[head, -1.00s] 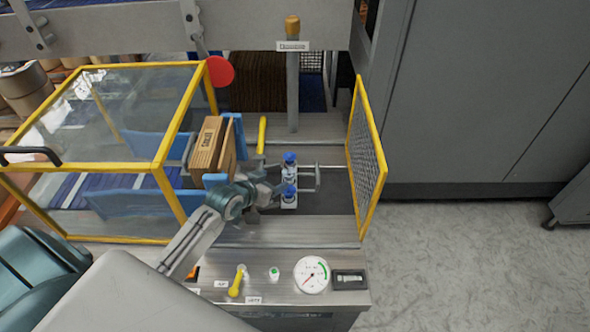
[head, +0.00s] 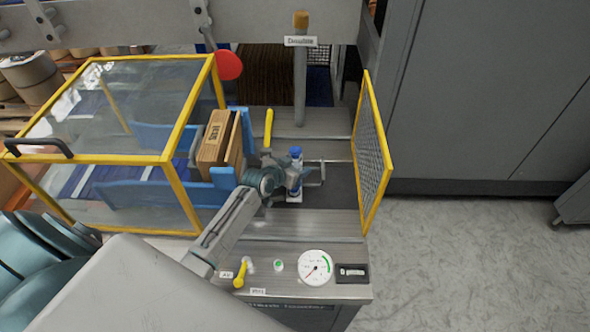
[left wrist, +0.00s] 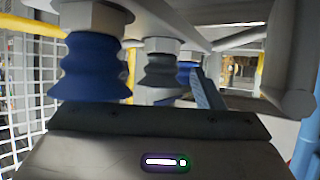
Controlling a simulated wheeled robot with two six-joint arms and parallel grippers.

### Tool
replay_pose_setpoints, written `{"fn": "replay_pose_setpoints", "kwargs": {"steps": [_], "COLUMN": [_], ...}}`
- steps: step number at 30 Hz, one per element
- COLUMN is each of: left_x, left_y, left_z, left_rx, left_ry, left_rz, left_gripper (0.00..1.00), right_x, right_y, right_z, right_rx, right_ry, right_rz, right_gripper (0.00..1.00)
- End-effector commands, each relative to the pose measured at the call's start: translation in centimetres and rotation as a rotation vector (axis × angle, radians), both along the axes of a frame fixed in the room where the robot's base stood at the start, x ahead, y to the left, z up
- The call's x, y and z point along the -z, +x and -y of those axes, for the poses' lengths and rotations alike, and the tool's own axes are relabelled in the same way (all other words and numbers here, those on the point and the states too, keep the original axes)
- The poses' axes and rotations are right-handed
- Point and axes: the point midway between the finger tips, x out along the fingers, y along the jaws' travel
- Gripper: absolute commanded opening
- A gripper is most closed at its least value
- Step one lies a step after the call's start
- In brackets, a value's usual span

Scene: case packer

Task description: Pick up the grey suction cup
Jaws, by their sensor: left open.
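The grey suction cup (left wrist: 160,72) hangs under a white fitting in the middle of the left wrist view. A larger blue suction cup (left wrist: 92,68) hangs nearer at its left, and another blue one (left wrist: 186,72) shows partly behind it. My left gripper (head: 288,180) is open at the cup frame in the head view, where it hides the grey cup and part of the frame. The top blue fitting (head: 295,152) shows just beyond it. The gripper's dark edge (left wrist: 160,122) lies below the cups in the wrist view; I cannot tell whether it touches any.
A yellow-framed mesh guard (head: 372,155) stands right of the cup frame. A brown carton (head: 214,140) stands between blue plates at the left, beside the yellow-framed clear guard (head: 168,110). A panel with a gauge (head: 315,267) and yellow lever (head: 240,273) lies in front.

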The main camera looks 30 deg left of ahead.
Motion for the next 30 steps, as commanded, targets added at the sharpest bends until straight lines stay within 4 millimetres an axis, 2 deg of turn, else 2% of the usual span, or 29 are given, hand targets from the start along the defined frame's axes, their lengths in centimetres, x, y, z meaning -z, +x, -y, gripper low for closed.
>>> {"fn": "replay_pose_setpoints", "kwargs": {"steps": [5, 9, 12, 23, 26, 30], "left_x": [0.0, 0.0, 0.0, -0.3, -1.5, -4.3], "left_y": [0.0, 0.0, -0.1, 0.0, 0.0, 0.0], "left_z": [0.0, 0.0, 0.0, 0.0, 0.0, 0.0], "left_rx": [0.0, 0.0, 0.0, 0.001, 0.001, 0.002], "left_ry": [0.0, 0.0, -0.001, 0.0, 0.0, 0.001], "left_rz": [0.0, 0.0, -0.001, 0.0, 0.003, 0.005], "left_gripper": [0.6, 0.33, 0.16, 0.16, 0.16, 0.16], "right_x": [0.0, 0.0, 0.0, 0.1, 0.3, 0.9], "right_y": [-0.4, -0.4, -0.4, -0.3, -0.2, -0.2], "right_z": [0.1, 0.1, 0.1, 0.1, 0.1, 0.0], "right_rx": [-0.001, 0.0, 0.0, -0.001, 0.0, 0.0], "right_ry": [-0.001, -0.001, -0.001, -0.001, -0.001, 0.0], "right_rz": [-0.005, -0.006, -0.006, -0.004, -0.004, -0.003], "right_gripper": [0.0, 0.0, 0.0, 0.0, 0.0, 0.0]}}
